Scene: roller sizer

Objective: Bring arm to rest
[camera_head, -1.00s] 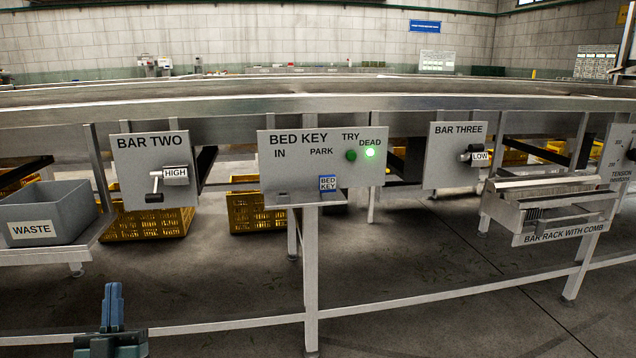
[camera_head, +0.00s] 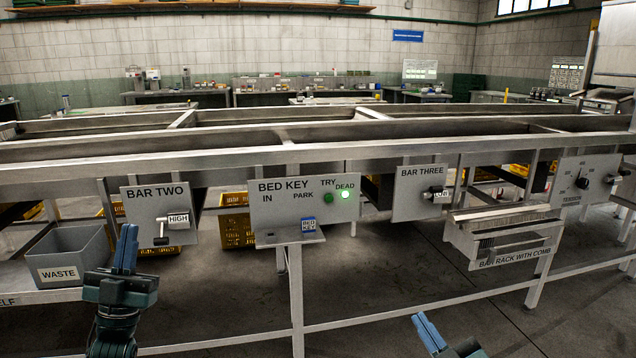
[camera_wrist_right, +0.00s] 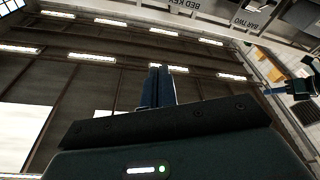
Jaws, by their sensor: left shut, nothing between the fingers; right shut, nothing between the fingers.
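My left gripper (camera_head: 125,250) stands upright at the lower left in the head view, in front of the gap between the waste bin and the bar two panel. Its blue fingers are together and empty. My right gripper (camera_head: 428,332) shows at the bottom edge, right of the middle, apart from everything. In the right wrist view its blue fingers (camera_wrist_right: 158,88) are closed with nothing between them, pointing toward the ceiling side of the picture. The left gripper also shows at the right edge of that view (camera_wrist_right: 277,90).
The frame carries the bar two panel (camera_head: 143,203), the bed key panel (camera_head: 270,214) with a lit green lamp, the bar three panel (camera_head: 412,204) and a bar rack (camera_head: 511,262). A grey waste bin (camera_head: 62,275) stands left, close to my left gripper. Floor below is open.

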